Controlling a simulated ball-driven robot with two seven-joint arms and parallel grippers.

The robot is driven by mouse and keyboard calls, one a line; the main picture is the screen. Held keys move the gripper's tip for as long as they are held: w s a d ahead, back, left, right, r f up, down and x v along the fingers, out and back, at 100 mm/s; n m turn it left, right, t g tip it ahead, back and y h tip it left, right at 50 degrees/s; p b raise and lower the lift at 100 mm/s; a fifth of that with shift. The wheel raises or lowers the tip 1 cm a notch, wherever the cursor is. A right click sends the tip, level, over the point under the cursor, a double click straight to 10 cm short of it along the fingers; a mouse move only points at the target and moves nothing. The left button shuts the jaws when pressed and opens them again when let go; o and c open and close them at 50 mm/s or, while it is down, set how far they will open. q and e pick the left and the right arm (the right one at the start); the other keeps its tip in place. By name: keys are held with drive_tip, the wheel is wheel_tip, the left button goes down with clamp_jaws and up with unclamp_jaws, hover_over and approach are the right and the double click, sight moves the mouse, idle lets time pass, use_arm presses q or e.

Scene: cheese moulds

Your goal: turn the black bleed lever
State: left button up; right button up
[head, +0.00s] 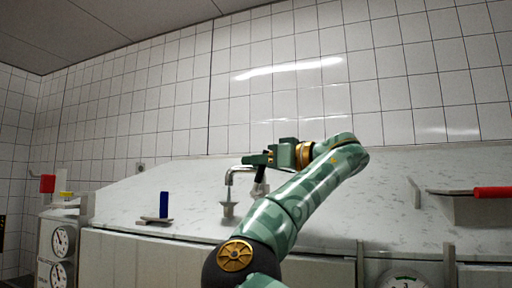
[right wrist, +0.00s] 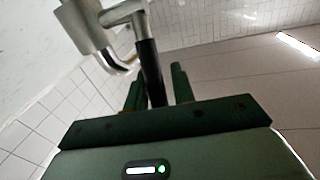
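The black bleed lever (right wrist: 151,72) shows in the right wrist view, running from a metal tap fitting (right wrist: 88,25) down between my right gripper's two green fingers (right wrist: 157,88). The fingers stand apart with a gap on the lever's right side, so the gripper is open around it. The lever lies nearer the left finger; whether it touches is unclear. In the head view my right gripper (head: 258,159) is at the bent metal tap pipe (head: 230,178) and hides much of the lever there. My left gripper is not in view.
A blue upright handle (head: 164,205) stands left on the sloping pale top. A red block (head: 47,183) and gauges (head: 63,241) are at far left. A red-handled bar (head: 493,192) is at right, with another gauge (head: 404,281) low down. A tiled wall (head: 300,90) rises behind.

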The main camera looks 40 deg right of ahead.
drive_tip(key=shift+w, duration=0.3)
drive_tip(key=shift+w+d+f, duration=0.1)
clamp_jaws()
drive_tip(key=shift+s+d+f+t+y+b, duration=0.15)
drive_tip(key=shift+s+t+y+b, duration=0.15)
drive_tip(key=shift+s+t+b, duration=0.4)
drive_tip(key=t+b, duration=0.1)
drive_tip(key=s+t, duration=0.1)
drive_tip(key=shift+d+f+m+t+b, duration=0.3)
drive_tip(key=shift+f+m+t+b, duration=0.05)
drive_tip(key=shift+m+t, duration=0.05)
drive_tip(key=shift+s+d+m+t+b, duration=0.25)
drive_tip(key=shift+s+m+t+b, duration=0.1)
drive_tip(key=shift+t, duration=0.35)
